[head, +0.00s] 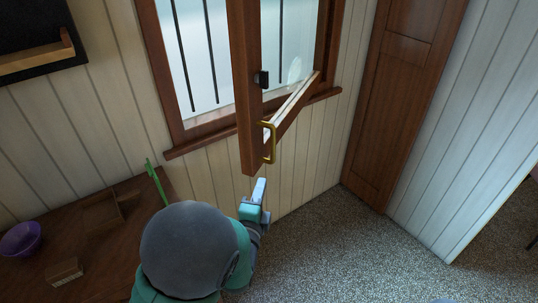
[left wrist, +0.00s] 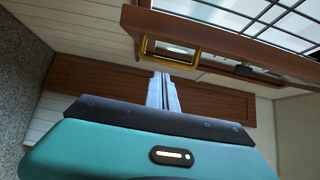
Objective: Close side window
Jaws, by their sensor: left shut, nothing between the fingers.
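The side window's wooden sash (head: 249,95) stands swung out from its frame (head: 174,118) into the room in the head view. A brass handle (head: 269,143) is on the sash's lower part; it also shows in the left wrist view (left wrist: 172,62). A dark latch (head: 261,79) sits above the handle. My left gripper (head: 260,186) is shut and empty, below the handle and apart from it in the head view. In the left wrist view its fingers (left wrist: 162,80) point toward the handle; whether they touch it is unclear. My right gripper is not in view.
A wooden table (head: 120,262) at the lower left holds a purple bowl (head: 20,239), a small box (head: 65,272) and a green item (head: 156,182). A wooden door (head: 392,110) stands right of the window.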

